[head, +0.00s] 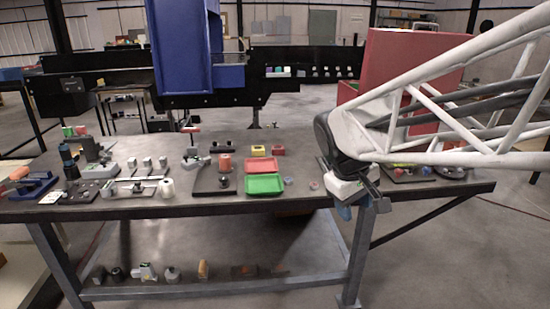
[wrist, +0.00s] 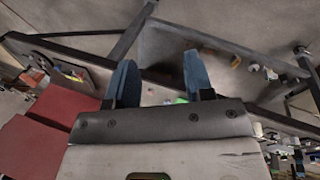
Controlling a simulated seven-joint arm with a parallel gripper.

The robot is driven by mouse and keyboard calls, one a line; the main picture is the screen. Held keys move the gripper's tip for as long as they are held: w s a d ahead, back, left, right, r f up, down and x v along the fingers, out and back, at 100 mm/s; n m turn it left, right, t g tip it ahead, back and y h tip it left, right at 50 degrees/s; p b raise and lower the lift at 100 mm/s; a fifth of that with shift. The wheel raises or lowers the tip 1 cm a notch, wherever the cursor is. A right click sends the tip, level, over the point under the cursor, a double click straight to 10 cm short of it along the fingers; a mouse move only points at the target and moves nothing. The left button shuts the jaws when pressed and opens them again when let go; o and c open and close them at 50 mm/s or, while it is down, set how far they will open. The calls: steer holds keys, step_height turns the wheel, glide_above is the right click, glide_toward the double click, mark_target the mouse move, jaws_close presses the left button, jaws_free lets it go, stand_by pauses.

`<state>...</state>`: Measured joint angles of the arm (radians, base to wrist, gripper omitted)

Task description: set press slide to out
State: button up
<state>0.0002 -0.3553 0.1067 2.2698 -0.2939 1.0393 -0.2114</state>
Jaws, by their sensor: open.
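I cannot tell for sure which part is the press slide. An upright device on a dark base (head: 196,158) stands left of the middle of the table in the head view; it may be the press. A grey upright device (head: 93,150) stands farther left. The slide's position is too small to read. My gripper (head: 343,211) is at the table's front edge, right of these devices and apart from them. In the wrist view its two blue fingers (wrist: 160,80) are spread, with nothing held between them.
A red tray (head: 263,167) and a green tray (head: 265,184) lie mid-table, with small blocks nearby. A blue clamp-like device (head: 28,186) is at the left end. A blue machine (head: 182,45) stands behind the table and a large red box (head: 410,60) behind my arm.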

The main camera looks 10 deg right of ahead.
steer(key=w+d+f+n+g+h, duration=0.1)
steer(key=w+d+f+n+h, duration=0.2)
steer(key=w, duration=1.1)
steer(key=w+d+f+n+h, duration=0.2)
steer(key=w+n, duration=0.2)
steer(key=w, duration=1)
steer(key=w+d+f+n+g+h, duration=0.1)
steer(key=w+d+f+n+h, duration=0.2)
steer(key=w, duration=1)
steer(key=w+f+n+h, duration=0.1)
steer(key=w+f, duration=0.2)
steer(key=w, duration=0.1)
steer(key=w+d+f+n, duration=0.1)
steer(key=w+f, duration=0.2)
steer(key=w, duration=0.2)
steer(key=w+f+n+h, duration=0.1)
steer(key=w+f+n, duration=0.1)
steer(key=w+f, duration=0.1)
steer(key=shift+w+d+t+h, duration=0.2)
steer(key=shift+w+t+h, duration=0.15)
steer(key=shift+w, duration=0.4)
steer(key=shift+x, duration=3.9)
jaws_close()
